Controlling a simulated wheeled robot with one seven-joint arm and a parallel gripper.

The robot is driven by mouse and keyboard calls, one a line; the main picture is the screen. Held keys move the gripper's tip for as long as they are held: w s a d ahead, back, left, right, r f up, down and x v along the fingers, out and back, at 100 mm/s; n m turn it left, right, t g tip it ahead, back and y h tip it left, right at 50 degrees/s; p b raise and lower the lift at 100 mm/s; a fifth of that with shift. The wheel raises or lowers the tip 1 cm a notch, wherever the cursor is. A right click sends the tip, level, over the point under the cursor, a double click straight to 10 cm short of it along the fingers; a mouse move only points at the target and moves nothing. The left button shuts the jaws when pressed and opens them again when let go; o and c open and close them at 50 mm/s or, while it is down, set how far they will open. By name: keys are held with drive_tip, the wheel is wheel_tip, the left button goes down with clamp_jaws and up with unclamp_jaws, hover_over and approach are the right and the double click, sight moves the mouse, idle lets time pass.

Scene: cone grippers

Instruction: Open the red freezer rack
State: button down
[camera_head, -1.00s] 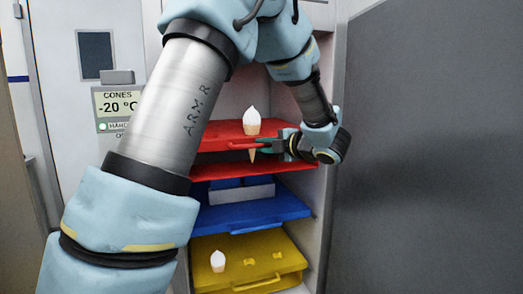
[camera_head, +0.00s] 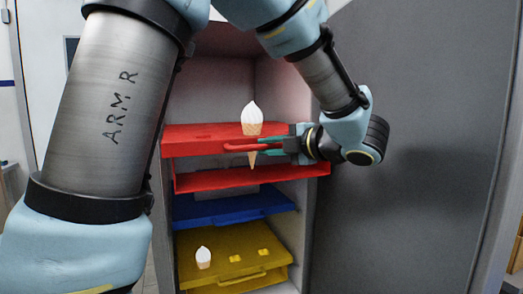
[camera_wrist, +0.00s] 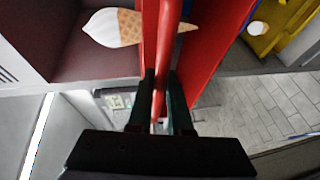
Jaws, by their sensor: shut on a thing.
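The red freezer rack (camera_head: 195,142) is the top rack in the cabinet; its front edge stands out past the blue and yellow racks. An ice cream cone (camera_head: 252,122) with a white top stands in it, point down, its tip showing below the red front. My gripper (camera_head: 262,146) comes from the right and is shut on the red handle at the rack's front. In the wrist view the handle (camera_wrist: 163,60) runs between both fingers, with the cone (camera_wrist: 112,28) to the left of it.
Below are a blue rack (camera_head: 225,206) and a yellow rack (camera_head: 215,240) with another white-topped cone (camera_head: 203,257). A large grey door (camera_head: 430,150) stands on the right, close to my wrist. The cabinet's inner wall (camera_head: 288,95) lies behind the red rack.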

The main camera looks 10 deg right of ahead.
drive_tip(key=shift+s+d+b, duration=0.15)
drive_tip(key=shift+s+b, duration=0.15)
drive_tip(key=shift+s, duration=1.05)
drive_tip(key=c, duration=0.8)
unclamp_jaws()
drive_tip(key=shift+c, duration=0.2)
drive_tip(key=b+v, duration=0.1)
drive_tip(key=v, duration=0.6)
drive_tip(key=shift+s+b, duration=0.2)
drive_tip(key=shift+b, duration=0.2)
drive_tip(key=shift+d, duration=0.15)
